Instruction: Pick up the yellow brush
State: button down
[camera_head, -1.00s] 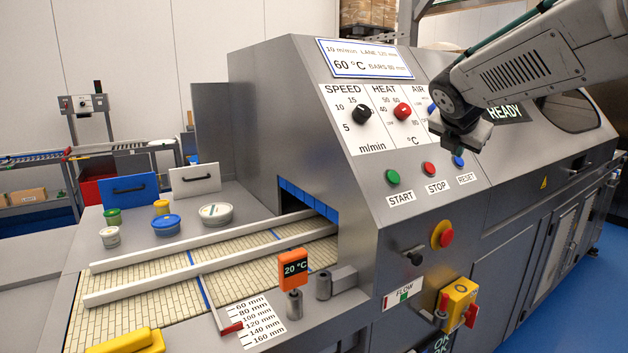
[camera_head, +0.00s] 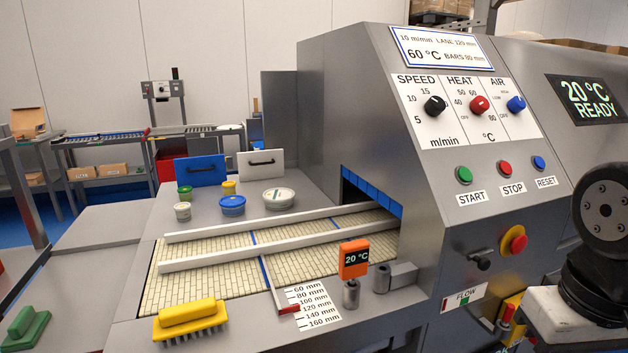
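The yellow brush (camera_head: 190,318) lies on the grey metal ledge at the near left corner of the machine, in front of the conveyor. Its yellow handle is on top and its dark bristles face down. Nothing touches it from above. My arm shows only in part at the lower right edge, well to the right of the brush. My gripper's fingertips are not in view.
The conveyor belt (camera_head: 200,285) with white lane bars lies behind the brush. Several tubs, including a blue one (camera_head: 232,206), stand behind the belt.

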aim_at(191, 317)
jog(key=z, duration=0.35)
jog(key=k, duration=0.2)
jog(key=u, duration=1.5)
